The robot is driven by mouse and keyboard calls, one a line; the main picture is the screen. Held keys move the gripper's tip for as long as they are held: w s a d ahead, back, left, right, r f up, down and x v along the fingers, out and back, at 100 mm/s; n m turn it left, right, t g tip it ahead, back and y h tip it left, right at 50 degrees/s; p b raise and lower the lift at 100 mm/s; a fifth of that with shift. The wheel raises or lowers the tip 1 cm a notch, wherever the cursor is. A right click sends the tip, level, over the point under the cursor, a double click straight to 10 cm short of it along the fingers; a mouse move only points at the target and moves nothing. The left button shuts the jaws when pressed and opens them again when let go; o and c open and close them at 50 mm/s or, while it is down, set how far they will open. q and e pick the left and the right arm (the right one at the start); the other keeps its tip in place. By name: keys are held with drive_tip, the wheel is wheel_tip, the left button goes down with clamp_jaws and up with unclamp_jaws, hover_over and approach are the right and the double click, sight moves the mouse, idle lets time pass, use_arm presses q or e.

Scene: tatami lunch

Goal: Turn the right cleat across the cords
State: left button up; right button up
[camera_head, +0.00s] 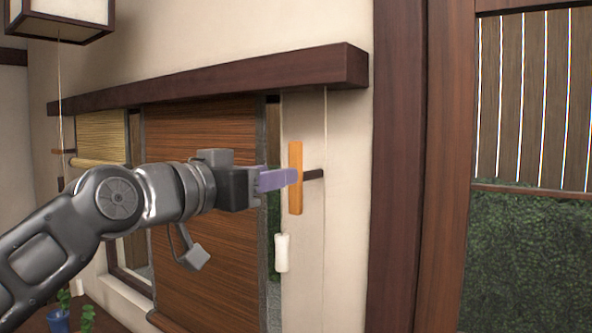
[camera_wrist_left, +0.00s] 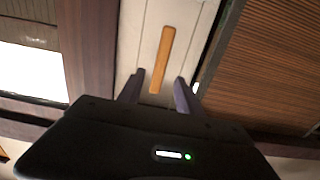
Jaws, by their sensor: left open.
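The right cleat (camera_head: 295,205) is an orange wooden bar on the pale wall strip to the right of the brown blind. A thin cord (camera_head: 325,115) hangs just right of the bar. My right gripper is not in view.
The brown blind (camera_head: 205,270) is down behind my arm, under a dark wooden ledge (camera_head: 220,78). A dark post (camera_head: 398,160) stands to the right. A lantern (camera_head: 62,18) hangs at upper left.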

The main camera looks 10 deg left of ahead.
use_arm(q)
drive_tip(key=p, duration=0.2)
hover_over(295, 214)
drive_tip(key=shift+w+a, duration=0.15)
drive_tip(key=shift+a, duration=0.1)
drive_tip(key=shift+w+d, duration=0.2)
drive_tip(key=shift+w, duration=0.2)
drive_tip(key=shift+c, duration=0.2)
clamp_jaws()
